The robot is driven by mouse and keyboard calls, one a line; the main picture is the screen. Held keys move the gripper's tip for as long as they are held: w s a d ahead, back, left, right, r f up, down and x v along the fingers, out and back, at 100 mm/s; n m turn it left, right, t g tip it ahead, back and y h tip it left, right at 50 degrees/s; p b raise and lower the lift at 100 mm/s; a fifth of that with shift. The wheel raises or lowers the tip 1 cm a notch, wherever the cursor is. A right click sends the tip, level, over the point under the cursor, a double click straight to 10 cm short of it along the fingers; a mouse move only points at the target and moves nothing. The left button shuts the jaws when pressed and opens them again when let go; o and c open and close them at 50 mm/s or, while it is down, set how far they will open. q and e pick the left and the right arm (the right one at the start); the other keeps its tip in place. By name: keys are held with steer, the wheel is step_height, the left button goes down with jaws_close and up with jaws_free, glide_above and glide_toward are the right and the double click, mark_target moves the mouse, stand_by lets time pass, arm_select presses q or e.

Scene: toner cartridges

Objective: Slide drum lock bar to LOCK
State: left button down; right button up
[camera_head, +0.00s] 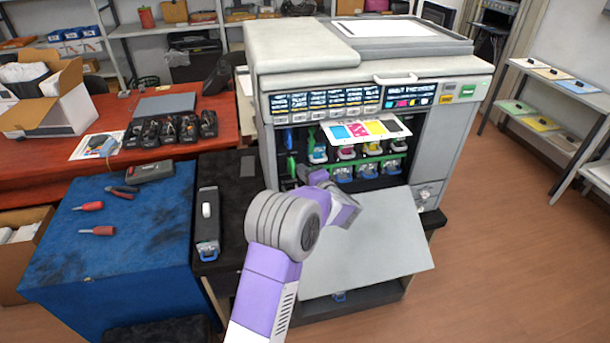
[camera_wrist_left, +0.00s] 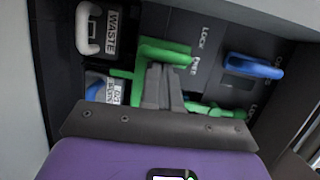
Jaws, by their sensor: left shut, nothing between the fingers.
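The green lock bar shows in the left wrist view as a green handle (camera_wrist_left: 165,50) beside the LOCK and FREE lettering, with a lower green piece (camera_wrist_left: 203,109) partly behind my fingers. My left gripper (camera_wrist_left: 160,70) is shut and empty, its fingertips at or just below the green handle; I cannot tell if they touch. In the head view my left gripper (camera_head: 308,180) reaches into the left part of the printer's open front. A green bar (camera_head: 378,163) runs across the cartridge bay there. My right gripper is not in view.
The printer (camera_head: 360,75) has its front door (camera_head: 375,250) folded down. In the wrist view a white WASTE handle (camera_wrist_left: 86,28) and blue handles (camera_wrist_left: 254,67) flank the green one. A toner cartridge (camera_head: 207,225) lies on the dark stand. A blue bench (camera_head: 110,240) holds tools.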

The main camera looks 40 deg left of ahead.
arm_select(q)
steer(key=shift+s+a, duration=0.25)
steer(key=shift+s, duration=0.05)
steer(key=s+d+b, duration=0.4)
steer(key=d, duration=0.1)
steer(key=shift+d, duration=0.35)
stand_by(0.7)
steer(key=shift+s, duration=0.1)
